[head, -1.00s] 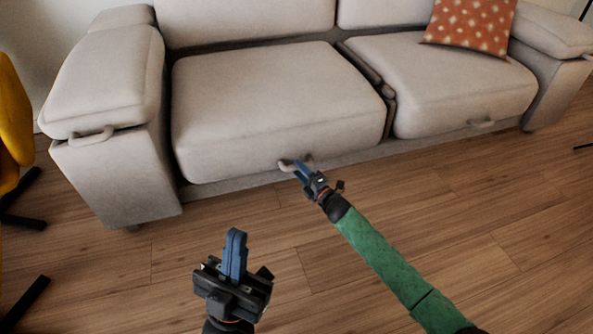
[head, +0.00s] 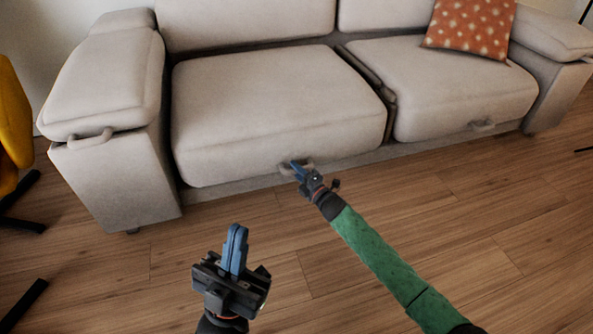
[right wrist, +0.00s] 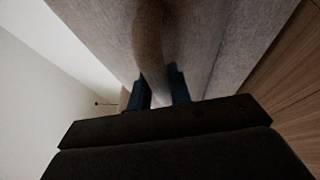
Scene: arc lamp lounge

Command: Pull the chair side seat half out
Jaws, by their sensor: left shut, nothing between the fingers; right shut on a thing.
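The chair side seat (head: 275,105) is the grey sofa's left seat cushion, nearest the yellow chair. It sticks out slightly past the sofa's base. A small loop handle (head: 285,169) sits low on its front; it also shows in the right wrist view (right wrist: 149,45). My right gripper (head: 296,167) is shut on this handle, with one finger on each side of it in the right wrist view (right wrist: 161,90). The fingers hide part of the handle in the head view. My left gripper (head: 237,232) is shut and empty, in front of the sofa above the floor.
The other seat (head: 455,85) has its own handle (head: 482,125) and an orange dotted pillow (head: 470,25). The left armrest (head: 105,85) also has a handle (head: 90,139). A yellow chair (head: 12,135) stands at the far left. The wooden floor (head: 420,220) before the sofa is clear.

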